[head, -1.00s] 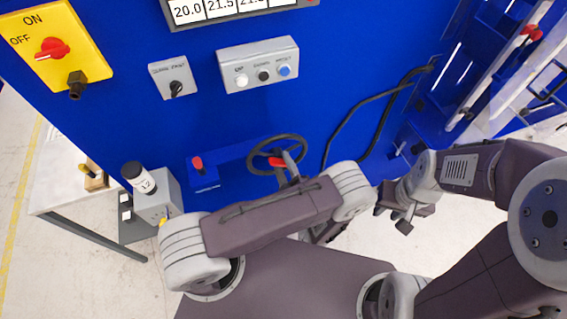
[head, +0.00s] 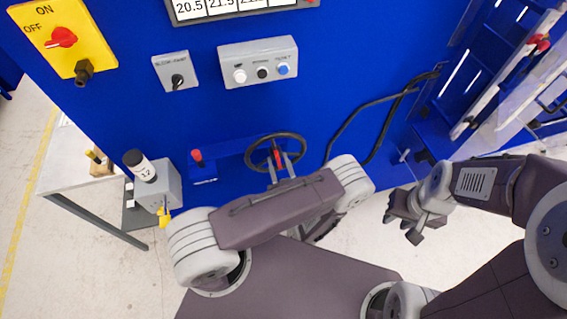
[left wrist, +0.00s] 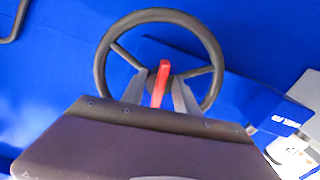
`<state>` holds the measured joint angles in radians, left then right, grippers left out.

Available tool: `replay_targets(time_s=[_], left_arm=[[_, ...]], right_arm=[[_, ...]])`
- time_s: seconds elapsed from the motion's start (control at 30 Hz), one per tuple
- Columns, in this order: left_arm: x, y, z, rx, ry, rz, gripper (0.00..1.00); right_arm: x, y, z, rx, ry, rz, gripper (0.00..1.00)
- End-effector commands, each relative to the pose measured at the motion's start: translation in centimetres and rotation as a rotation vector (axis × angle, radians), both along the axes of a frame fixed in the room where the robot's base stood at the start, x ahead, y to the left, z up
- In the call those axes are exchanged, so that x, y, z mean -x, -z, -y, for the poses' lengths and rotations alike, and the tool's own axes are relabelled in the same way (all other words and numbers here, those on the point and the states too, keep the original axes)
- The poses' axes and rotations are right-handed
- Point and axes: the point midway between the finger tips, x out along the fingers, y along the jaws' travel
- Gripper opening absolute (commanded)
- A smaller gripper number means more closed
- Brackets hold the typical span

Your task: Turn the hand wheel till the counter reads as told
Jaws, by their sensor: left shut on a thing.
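The black hand wheel (head: 293,136) stands in front of the blue machine; it also shows in the left wrist view (left wrist: 101,62). Its red handle (left wrist: 161,80) stands between the fingers of my left gripper (left wrist: 160,92), which is shut on it. In the head view, my left gripper (head: 277,160) is at the wheel, partly hidden by my forearm. A display (head: 240,8) is cut off by the top edge; its first cells seem to read 20.5 and 21.5. My right gripper (head: 406,222) hangs empty to the right, away from the wheel; its jaw opening is unclear.
A yellow ON/OFF switch box (head: 63,40), a grey selector (head: 176,72) and a button box (head: 259,63) are on the blue panel. A red-knobbed lever (head: 198,157) is left of the wheel. Black cables (head: 372,105) run at right. A grey box (head: 160,188) stands left.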

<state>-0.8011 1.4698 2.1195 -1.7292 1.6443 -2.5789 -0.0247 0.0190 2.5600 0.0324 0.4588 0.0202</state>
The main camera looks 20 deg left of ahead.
Motion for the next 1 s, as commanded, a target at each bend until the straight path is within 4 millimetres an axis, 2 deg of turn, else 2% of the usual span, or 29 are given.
replay_targets(time_s=[0.3,0.73,0.77,0.8,0.83,1.0], left_arm=[[-0.01,-0.29,-0.34,-0.064,0.000,-0.034,0.00],[-0.03,-0.35,-0.35,-0.069,0.000,-0.036,0.00],[-0.03,-0.34,-0.35,-0.069,0.000,-0.036,0.42],[-0.03,-0.32,-0.35,-0.067,0.000,-0.036,0.53],[-0.02,-0.30,-0.34,-0.067,0.000,-0.037,0.58],[-0.01,-0.20,-0.34,-0.067,0.000,-0.039,0.58]], right_arm=[[0.00,-0.02,0.00,0.000,0.000,0.000,0.31],[0.00,-0.03,0.00,0.000,0.000,0.000,0.31],[0.00,-0.04,0.00,0.000,0.000,0.000,0.31],[0.00,-0.04,0.00,0.000,0.000,0.000,0.31],[0.00,-0.03,0.00,0.000,0.000,0.000,0.31],[0.00,-0.01,0.00,0.000,0.000,0.000,0.31]])
